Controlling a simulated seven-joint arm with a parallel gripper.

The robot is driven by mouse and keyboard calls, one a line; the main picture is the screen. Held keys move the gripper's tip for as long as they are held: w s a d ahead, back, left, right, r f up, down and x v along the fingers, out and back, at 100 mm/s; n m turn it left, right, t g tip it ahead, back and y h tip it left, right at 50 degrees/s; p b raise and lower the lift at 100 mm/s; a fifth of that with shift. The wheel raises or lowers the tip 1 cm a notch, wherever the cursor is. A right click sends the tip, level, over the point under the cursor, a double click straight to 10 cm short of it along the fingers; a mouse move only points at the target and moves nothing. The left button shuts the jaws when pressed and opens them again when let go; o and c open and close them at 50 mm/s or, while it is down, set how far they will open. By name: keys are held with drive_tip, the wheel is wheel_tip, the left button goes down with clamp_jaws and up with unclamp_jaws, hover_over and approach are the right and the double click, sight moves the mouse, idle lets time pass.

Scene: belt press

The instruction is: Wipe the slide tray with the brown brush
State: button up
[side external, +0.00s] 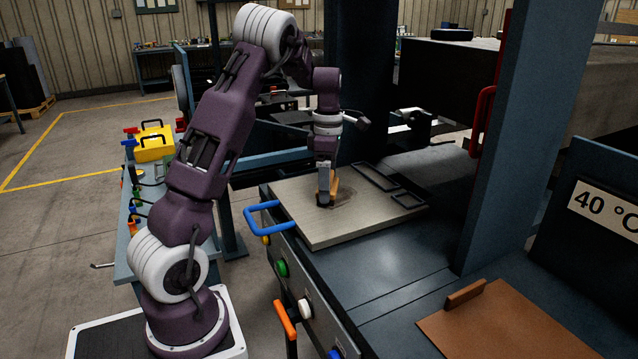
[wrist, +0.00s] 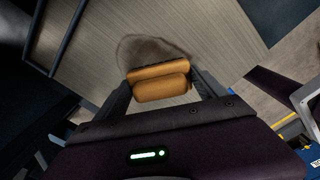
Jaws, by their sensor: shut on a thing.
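The slide tray (side external: 315,231) is a flat, light grey-beige plate on the press bench, with a blue handle (side external: 262,218) at its left front. It fills much of the wrist view (wrist: 90,60). A dark smudge (side external: 345,197) lies near its middle; it also shows in the wrist view (wrist: 150,48). My gripper (side external: 325,196) points down over the smudge and is shut on the brown brush (wrist: 160,82), whose orange-brown body sits between the fingers. The brush is low at the tray surface; its underside is hidden, so I cannot tell if it touches.
Two dark rectangular frames (side external: 375,177) lie at the tray's back right. A blue upright post (side external: 517,130) stands right of the tray. A brown plate (side external: 505,325) with a raised grip lies at front right. An orange lever (side external: 285,318) sticks up at the front.

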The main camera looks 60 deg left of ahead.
drive_tip(key=shift+w, duration=3.55)
drive_tip(key=shift+w+d, duration=0.1)
drive_tip(key=shift+w, duration=0.5)
drive_tip(key=shift+s+d, duration=0.1)
drive_tip(key=shift+d, duration=0.7)
drive_tip(key=shift+s, duration=5.75)
drive_tip(key=shift+d, duration=0.75)
drive_tip(key=shift+w, duration=5.8)
wheel_tip(320, 180, up, 8)
drive_tip(key=shift+r, duration=0.15)
